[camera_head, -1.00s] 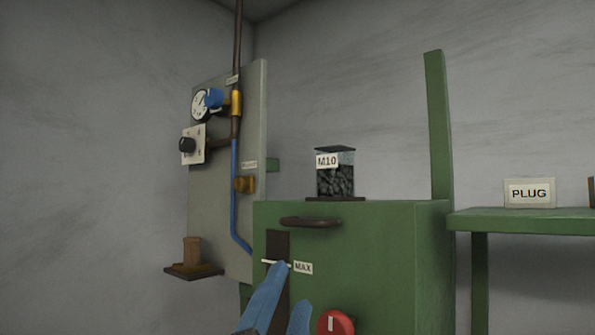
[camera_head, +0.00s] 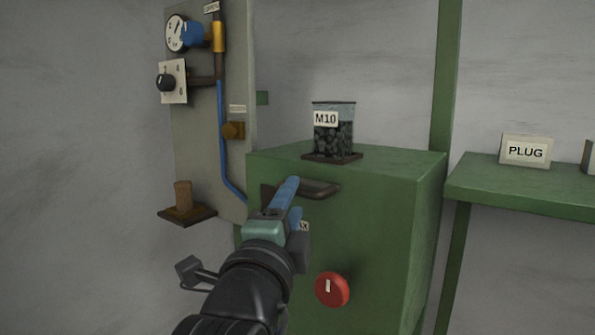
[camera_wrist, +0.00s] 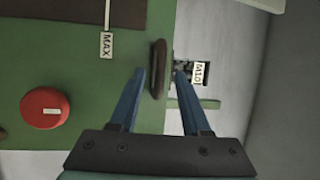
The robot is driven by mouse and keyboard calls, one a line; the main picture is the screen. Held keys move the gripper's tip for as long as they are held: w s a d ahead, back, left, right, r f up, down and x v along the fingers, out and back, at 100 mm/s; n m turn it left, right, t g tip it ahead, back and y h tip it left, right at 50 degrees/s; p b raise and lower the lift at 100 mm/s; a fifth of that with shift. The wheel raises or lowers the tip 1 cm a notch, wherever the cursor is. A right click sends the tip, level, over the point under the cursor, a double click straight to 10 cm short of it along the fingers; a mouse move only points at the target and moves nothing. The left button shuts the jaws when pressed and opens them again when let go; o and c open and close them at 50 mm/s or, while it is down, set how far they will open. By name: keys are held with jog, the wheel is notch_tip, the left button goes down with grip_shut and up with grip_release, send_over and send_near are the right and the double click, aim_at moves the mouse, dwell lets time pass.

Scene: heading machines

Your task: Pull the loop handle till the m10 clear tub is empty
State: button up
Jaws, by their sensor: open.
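The clear tub labelled M10 (camera_head: 333,138) stands upright on top of the green machine, mostly full of dark pieces. Part of it shows in the wrist view, behind one fingertip. The dark loop handle (camera_head: 322,190) sticks out from the machine's front, below the tub. My gripper (camera_head: 294,197) is open and empty in front of the handle, its blue fingers hiding the handle's left part.
A red knob (camera_head: 332,289) is on the machine's front, below the handle. A MAX label (camera_wrist: 107,46) sits beside a dark slot, mostly hidden by my arm in the head view. A grey panel with a gauge (camera_head: 177,33) stands left. A green shelf (camera_head: 530,185) with a PLUG sign is right.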

aim_at(298, 191)
jog(key=p+x, duration=0.1)
jog(key=x, duration=0.2)
jog(key=shift+w+d+r, duration=0.1)
jog(key=shift+r, duration=0.15)
jog(key=shift+w+f+p, duration=0.1)
jog(key=shift+w+p, duration=0.25)
grip_shut()
dwell(1.0)
